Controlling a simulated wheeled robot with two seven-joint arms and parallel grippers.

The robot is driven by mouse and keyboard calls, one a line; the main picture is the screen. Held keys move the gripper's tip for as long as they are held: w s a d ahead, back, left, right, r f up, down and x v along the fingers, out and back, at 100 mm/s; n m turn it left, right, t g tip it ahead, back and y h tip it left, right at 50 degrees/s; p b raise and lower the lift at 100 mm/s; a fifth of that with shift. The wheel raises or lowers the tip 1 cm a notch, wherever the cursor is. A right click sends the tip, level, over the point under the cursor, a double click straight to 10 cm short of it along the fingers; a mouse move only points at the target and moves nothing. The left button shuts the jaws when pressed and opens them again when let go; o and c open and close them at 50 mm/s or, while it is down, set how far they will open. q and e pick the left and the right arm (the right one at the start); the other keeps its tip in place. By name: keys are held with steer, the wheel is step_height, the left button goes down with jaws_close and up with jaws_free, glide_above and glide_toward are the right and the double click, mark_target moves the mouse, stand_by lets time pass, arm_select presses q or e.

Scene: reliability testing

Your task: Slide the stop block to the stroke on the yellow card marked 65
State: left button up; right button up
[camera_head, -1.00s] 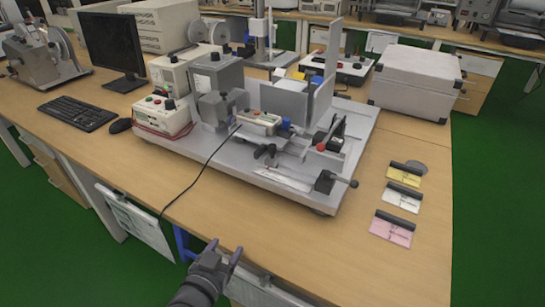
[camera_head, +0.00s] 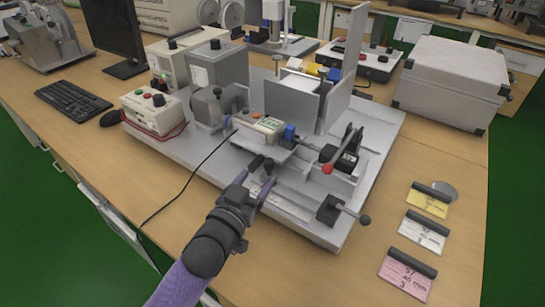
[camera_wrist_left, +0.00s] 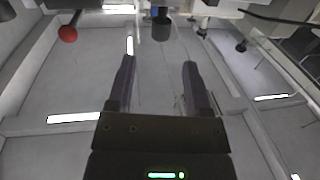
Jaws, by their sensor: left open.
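The yellow card (camera_head: 427,203) lies on the table at the right, its print too small to read. A dark block with a ball-ended lever (camera_head: 331,209), which looks like the stop block, sits on the fixture's front edge at the right end of a pale strip (camera_head: 287,204). My left gripper (camera_head: 254,184) is open and empty at the front of the fixture, left of that block and just in front of a black knob (camera_head: 258,162). In the left wrist view the open fingers (camera_wrist_left: 158,78) point toward a dark knob (camera_wrist_left: 162,26). My right gripper is not in view.
A white card (camera_head: 423,234) and a pink card (camera_head: 407,274) lie in front of the yellow one. A red-balled lever (camera_head: 328,168) stands behind the block. Upright grey plates (camera_head: 292,105) rise behind. A grey case (camera_head: 452,82) stands at the back right. A cable crosses the front left.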

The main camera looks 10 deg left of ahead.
mark_target(267, 165)
arm_select(q)
steer(key=b+x, duration=0.2)
steer(key=x, duration=0.5)
steer(key=shift+f, duration=0.15)
steer(key=c, duration=0.7)
jaws_close()
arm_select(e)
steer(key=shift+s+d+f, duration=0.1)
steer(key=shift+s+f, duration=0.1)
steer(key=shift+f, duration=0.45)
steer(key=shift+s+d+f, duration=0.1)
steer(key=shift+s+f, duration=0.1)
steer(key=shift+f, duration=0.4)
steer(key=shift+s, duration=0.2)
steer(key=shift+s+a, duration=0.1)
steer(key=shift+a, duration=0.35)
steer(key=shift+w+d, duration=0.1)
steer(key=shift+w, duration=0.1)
